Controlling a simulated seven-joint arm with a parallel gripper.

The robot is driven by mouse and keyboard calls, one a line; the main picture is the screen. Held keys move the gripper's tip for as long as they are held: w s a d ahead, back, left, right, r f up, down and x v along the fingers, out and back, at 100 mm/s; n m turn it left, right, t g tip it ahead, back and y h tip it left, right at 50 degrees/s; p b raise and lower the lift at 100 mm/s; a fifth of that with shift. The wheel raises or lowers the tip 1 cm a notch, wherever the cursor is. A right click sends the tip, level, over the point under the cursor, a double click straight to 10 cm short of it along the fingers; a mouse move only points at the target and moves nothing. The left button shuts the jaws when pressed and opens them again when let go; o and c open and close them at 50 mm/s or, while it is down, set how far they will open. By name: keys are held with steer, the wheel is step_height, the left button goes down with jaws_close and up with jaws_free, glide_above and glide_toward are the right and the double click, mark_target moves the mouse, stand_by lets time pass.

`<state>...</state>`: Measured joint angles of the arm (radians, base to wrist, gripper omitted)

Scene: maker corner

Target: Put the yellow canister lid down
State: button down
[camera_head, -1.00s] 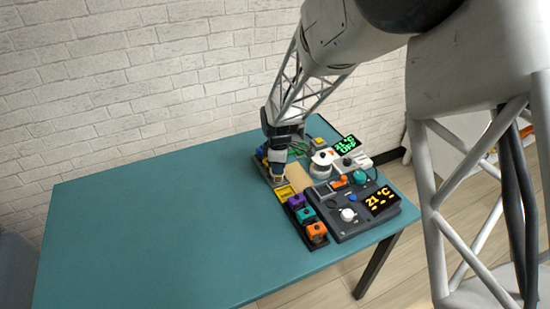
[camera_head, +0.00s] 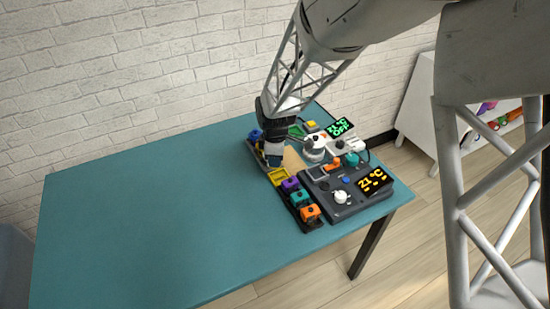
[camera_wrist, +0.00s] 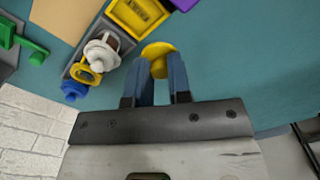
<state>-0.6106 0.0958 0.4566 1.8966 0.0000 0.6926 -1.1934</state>
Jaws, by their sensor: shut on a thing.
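My gripper (camera_wrist: 161,78) is shut on the yellow canister lid (camera_wrist: 157,50), a round disc between the fingertips in the wrist view. The fingers cover part of the lid. The teal table lies behind it, and I cannot tell how high it is held. The yellow canister (camera_wrist: 128,22) is open on top and stands in the rack beside the lid. In the head view, my gripper (camera_head: 273,160) is just behind the yellow canister (camera_head: 279,177), and the lid is hidden.
The rack's purple (camera_head: 290,184), teal (camera_head: 299,197) and orange (camera_head: 310,212) canisters have lids. A white part (camera_wrist: 103,50) and blue piece (camera_wrist: 74,91) sit at its far end. A dark control box (camera_head: 350,200) stands right of the rack. The table (camera_head: 150,220) is clear on the left.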

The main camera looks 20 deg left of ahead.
steer(key=n, duration=0.2)
glide_above(297, 168)
steer(key=shift+f, duration=0.15)
stand_by(0.4)
steer(key=shift+s+f, duration=0.1)
steer(key=shift+f, duration=3)
steer(key=shift+f, duration=1.9)
steer(key=shift+f, duration=0.15)
